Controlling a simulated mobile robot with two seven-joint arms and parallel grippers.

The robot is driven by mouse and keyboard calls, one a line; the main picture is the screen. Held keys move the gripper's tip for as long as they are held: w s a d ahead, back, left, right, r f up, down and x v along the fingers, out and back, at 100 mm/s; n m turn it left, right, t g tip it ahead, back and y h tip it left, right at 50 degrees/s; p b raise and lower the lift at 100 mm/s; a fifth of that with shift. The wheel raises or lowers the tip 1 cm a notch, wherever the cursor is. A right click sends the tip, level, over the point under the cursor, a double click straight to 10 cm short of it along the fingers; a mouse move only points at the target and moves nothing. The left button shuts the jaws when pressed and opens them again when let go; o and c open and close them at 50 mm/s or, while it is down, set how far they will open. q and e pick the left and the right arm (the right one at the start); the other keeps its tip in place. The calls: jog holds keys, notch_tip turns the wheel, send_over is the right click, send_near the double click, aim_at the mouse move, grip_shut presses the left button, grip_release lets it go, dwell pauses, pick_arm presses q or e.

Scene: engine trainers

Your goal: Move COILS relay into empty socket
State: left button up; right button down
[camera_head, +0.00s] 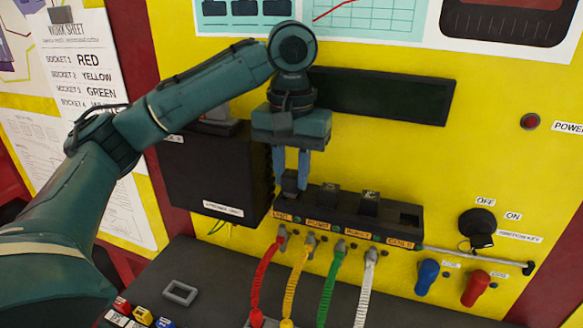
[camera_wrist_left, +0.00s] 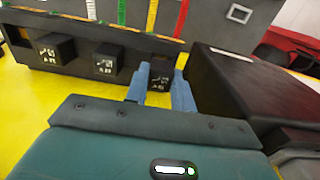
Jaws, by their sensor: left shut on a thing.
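My left gripper (camera_head: 291,181) points down at the left end of the black socket block (camera_head: 345,221). It is shut on a small black relay (camera_head: 289,183), at or just above the leftmost socket; I cannot tell if it is seated. The held relay also shows between the fingers in the left wrist view (camera_wrist_left: 159,82). Two more relays, the middle-left one (camera_head: 329,197) and the middle-right one (camera_head: 369,202), stand upright in the block. The rightmost socket (camera_head: 409,217), above the COILS label (camera_head: 400,244), is empty. My right gripper is not in view.
A black box (camera_head: 215,175) is mounted left of the block. Red (camera_head: 262,275), yellow, green and white cables (camera_head: 365,285) hang below it. A black key knob (camera_head: 477,222) and blue and red plugs (camera_head: 475,288) are at right.

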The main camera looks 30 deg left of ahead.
aim_at(291, 174)
pick_arm(q)
jog(key=shift+f, duration=0.55)
jog(key=o, duration=0.7)
jog(key=shift+r, duration=2.8)
jog(key=shift+r, duration=0.65)
